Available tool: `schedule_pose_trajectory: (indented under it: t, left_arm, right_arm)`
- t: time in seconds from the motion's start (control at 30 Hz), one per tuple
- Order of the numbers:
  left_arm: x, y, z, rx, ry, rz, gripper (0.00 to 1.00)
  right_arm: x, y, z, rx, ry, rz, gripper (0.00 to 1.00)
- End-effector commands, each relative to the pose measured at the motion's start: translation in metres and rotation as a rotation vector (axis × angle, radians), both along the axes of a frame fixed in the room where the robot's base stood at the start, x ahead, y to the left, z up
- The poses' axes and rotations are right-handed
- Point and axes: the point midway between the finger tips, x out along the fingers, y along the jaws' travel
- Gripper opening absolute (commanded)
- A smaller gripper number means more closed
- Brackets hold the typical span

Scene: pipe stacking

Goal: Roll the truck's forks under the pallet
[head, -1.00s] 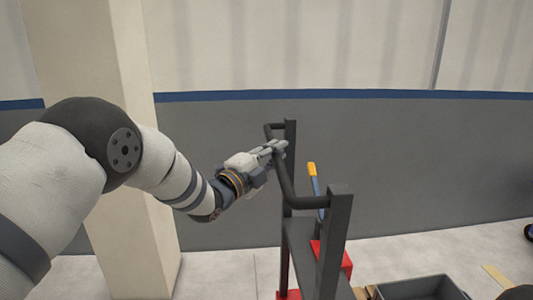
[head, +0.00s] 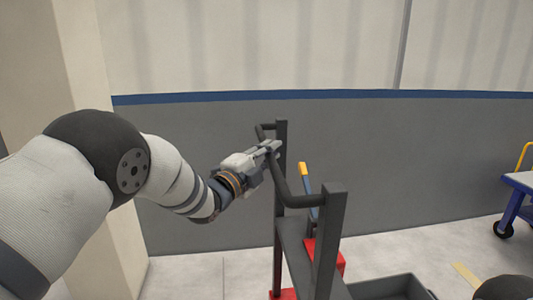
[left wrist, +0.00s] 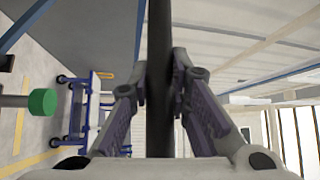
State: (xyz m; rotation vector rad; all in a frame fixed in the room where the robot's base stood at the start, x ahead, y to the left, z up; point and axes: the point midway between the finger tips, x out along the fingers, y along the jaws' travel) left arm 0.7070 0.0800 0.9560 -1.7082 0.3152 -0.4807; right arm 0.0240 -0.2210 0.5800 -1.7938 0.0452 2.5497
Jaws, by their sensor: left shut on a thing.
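The truck shows in the head view as a dark grey upright frame (head: 328,240) with a bent handle bar (head: 300,201) along its top. My left gripper (head: 272,148) is shut on the far part of that bar. In the left wrist view the dark bar (left wrist: 160,80) runs between the two fingers of my left gripper (left wrist: 163,85). The truck's forks and the pallet cannot be made out in these views. My right gripper is not in view.
A blue cart (head: 515,190) with a yellow handle stands at the right. A grey bin (head: 395,287) lies at the bottom, right of the frame. A pale pillar (head: 80,90) stands at the left, before the grey wall (head: 400,150).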

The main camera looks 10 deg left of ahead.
Motion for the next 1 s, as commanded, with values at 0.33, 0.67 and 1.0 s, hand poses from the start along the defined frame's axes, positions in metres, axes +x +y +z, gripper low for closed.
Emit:
schedule_pose_trajectory:
  t: [0.33, 0.67, 1.0]
  left_arm:
    - [-0.002, -0.01, -0.001, 0.001, 0.001, -0.019, 0.35]
    - [-0.002, -0.005, 0.0, 0.001, -0.001, -0.011, 0.38]
    - [-0.067, 0.03, -0.012, 0.003, 0.004, -0.011, 0.38]
  right_arm:
    - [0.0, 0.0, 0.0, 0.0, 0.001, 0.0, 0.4]
    - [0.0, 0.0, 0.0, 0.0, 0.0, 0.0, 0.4]
    - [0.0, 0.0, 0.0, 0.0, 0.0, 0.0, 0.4]
